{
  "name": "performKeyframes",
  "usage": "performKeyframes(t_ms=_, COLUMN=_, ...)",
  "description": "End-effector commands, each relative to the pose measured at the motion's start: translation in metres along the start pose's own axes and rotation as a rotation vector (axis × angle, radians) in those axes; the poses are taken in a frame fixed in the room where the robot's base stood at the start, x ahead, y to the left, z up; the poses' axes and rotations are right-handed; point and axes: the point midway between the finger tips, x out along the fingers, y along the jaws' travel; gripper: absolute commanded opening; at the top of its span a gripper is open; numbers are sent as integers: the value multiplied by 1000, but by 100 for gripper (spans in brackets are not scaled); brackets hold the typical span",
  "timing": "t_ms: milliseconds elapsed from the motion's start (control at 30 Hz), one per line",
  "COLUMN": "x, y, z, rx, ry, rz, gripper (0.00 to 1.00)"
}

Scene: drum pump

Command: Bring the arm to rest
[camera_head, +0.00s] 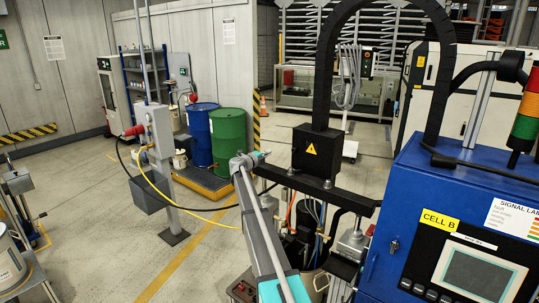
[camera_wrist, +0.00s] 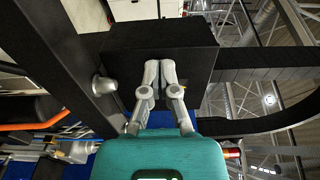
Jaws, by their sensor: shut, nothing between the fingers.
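My gripper (camera_wrist: 160,65) shows in the wrist view with its two grey fingertips together and nothing between them. It is in front of a black box (camera_wrist: 203,58); I cannot tell whether it touches it. In the head view my grey and turquoise arm reaches from the bottom edge up toward the middle, left of the black box with a yellow warning triangle (camera_head: 318,150). The fingers cannot be made out in that view.
A blue cabinet (camera_head: 420,205) with a screen stands at right, under a black arched conduit (camera_head: 327,70). Blue (camera_head: 201,135) and green (camera_head: 228,138) drums stand at mid-left on a low pallet. A grey post (camera_head: 160,130) carries a yellow cable.

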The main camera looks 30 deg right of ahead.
Motion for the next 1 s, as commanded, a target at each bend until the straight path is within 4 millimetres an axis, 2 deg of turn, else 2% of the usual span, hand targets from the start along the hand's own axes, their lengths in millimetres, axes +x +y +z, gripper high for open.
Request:
performKeyframes(t_ms=367, x=0, y=0, z=0, rx=-1, ry=-3, rz=-1, gripper=0)
performKeyframes(t_ms=567, x=-14, y=-3, z=5, rx=-25, ry=-78, rz=-34, gripper=0)
performKeyframes(t_ms=767, x=-55, y=-8, z=22, rx=-98, ry=-273, rz=-112, gripper=0)
performKeyframes(t_ms=867, x=-83, y=-9, z=32, rx=-156, ry=-401, rz=-159, gripper=0)
performKeyframes(t_ms=1000, x=-131, y=-5, z=45, rx=-249, ry=-589, rz=-219, gripper=0)
